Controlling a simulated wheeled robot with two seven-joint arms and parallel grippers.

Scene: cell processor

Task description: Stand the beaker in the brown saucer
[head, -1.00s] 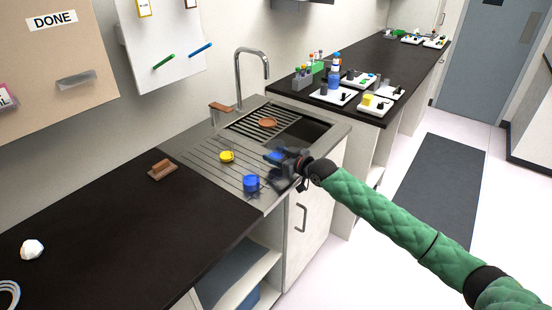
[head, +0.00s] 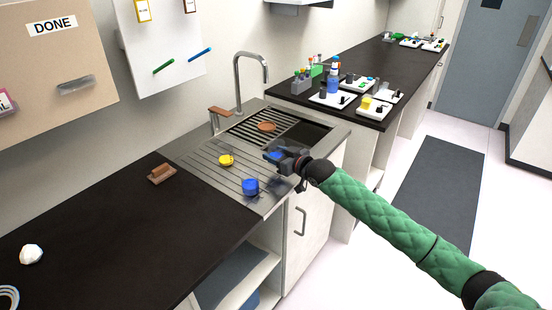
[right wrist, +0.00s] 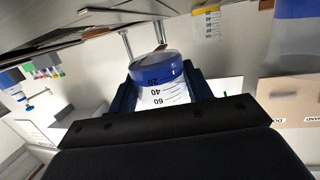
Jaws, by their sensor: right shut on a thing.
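In the head view, my right gripper (head: 277,157) is over the right part of the sink's drainboard, shut on the beaker. The beaker shows there only as a small blue patch (head: 272,155). In the right wrist view, the beaker (right wrist: 160,95) sits between the two fingers, clear with a blue end band and dark volume marks. The brown saucer (head: 267,127) lies on the slatted rack by the sink basin, beyond the gripper and apart from it. My left gripper is out of view.
A yellow piece (head: 226,160) and a blue piece (head: 250,187) stand on the ribbed drainboard (head: 205,165). The faucet (head: 238,80) rises behind the rack. A brown block (head: 162,173) lies on the black counter at left. Trays and tubes stand on the far counter.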

